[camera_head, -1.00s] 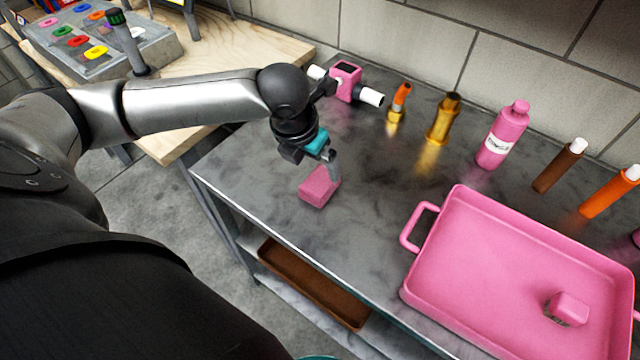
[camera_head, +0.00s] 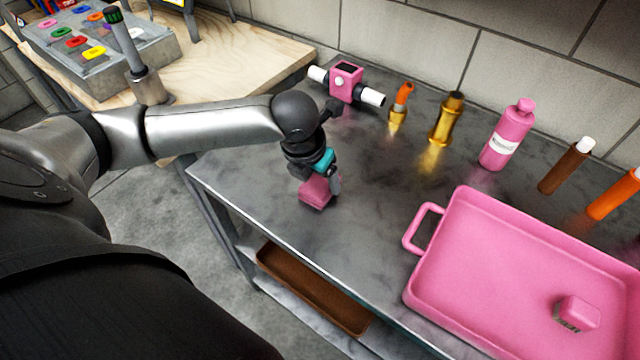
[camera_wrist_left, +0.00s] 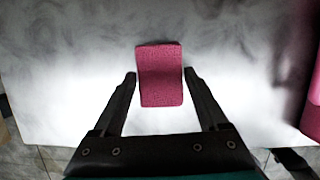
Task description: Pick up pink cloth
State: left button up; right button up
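The pink cloth (camera_head: 313,196) is a small folded block lying on the grey metal table (camera_head: 270,215) near its left end. My left gripper (camera_head: 325,184) is right above the cloth and partly covers it in the head view. In the left wrist view the cloth (camera_wrist_left: 160,78) lies between the two spread fingers of the left gripper (camera_wrist_left: 159,78), with a gap on each side. The left gripper is open. My right gripper is not in view.
A pink tray (camera_head: 520,255) with a small pink block (camera_head: 577,313) stands at the right. A pink valve piece (camera_head: 346,82), brass fittings (camera_head: 446,120) and a pink bottle (camera_head: 507,135) stand along the back wall. The table between cloth and tray is clear.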

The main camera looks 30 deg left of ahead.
pick_arm(q)
jog(key=c, duration=0.8)
jog(key=shift+r, duration=0.1)
jog(key=shift+c, duration=0.2)
